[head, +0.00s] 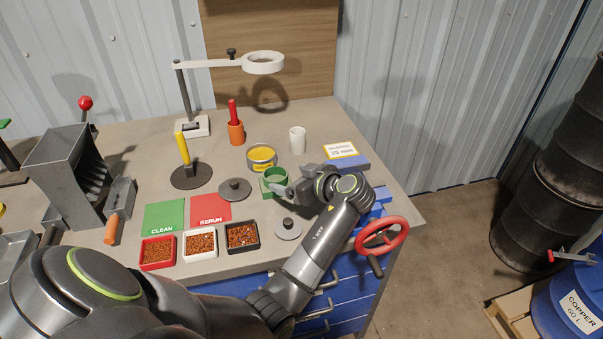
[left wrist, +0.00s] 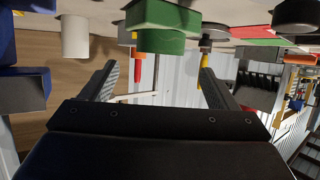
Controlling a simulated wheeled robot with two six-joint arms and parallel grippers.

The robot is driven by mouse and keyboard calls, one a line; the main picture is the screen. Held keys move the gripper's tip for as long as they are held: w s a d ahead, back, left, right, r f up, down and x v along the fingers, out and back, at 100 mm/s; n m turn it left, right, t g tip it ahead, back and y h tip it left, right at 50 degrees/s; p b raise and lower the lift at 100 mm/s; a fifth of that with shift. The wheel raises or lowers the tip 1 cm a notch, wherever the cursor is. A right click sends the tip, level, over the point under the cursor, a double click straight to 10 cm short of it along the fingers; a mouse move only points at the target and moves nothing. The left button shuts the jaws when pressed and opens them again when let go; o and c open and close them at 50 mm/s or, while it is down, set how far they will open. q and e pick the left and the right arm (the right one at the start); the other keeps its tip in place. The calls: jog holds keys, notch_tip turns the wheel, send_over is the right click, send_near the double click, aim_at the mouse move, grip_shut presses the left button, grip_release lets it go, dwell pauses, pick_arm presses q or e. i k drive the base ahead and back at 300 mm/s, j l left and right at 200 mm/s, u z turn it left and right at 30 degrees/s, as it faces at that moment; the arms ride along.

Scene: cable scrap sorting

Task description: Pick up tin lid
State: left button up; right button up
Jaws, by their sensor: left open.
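Two knobbed round lids lie on the bench: a dark grey lid (head: 234,190) left of the green tin (head: 274,182), and a lighter grey lid (head: 287,229) in front of it. I cannot tell which is the tin lid. My left gripper (head: 289,182) is open and empty, low over the bench at the right side of the green tin. In the upside-down left wrist view, the green tin (left wrist: 160,27) shows beyond and between the open fingers (left wrist: 157,75), apart from them. My right gripper is out of view.
A yellow-topped tin (head: 261,157), white cup (head: 297,140) and orange holder (head: 236,132) stand behind. Three granule trays (head: 200,245) line the front, below green (head: 164,217) and red (head: 211,208) mats. A red handwheel (head: 382,235) is at the right edge.

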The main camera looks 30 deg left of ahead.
aim_at(232, 190)
jog(key=k+l, duration=0.1)
jog(key=k, duration=0.9)
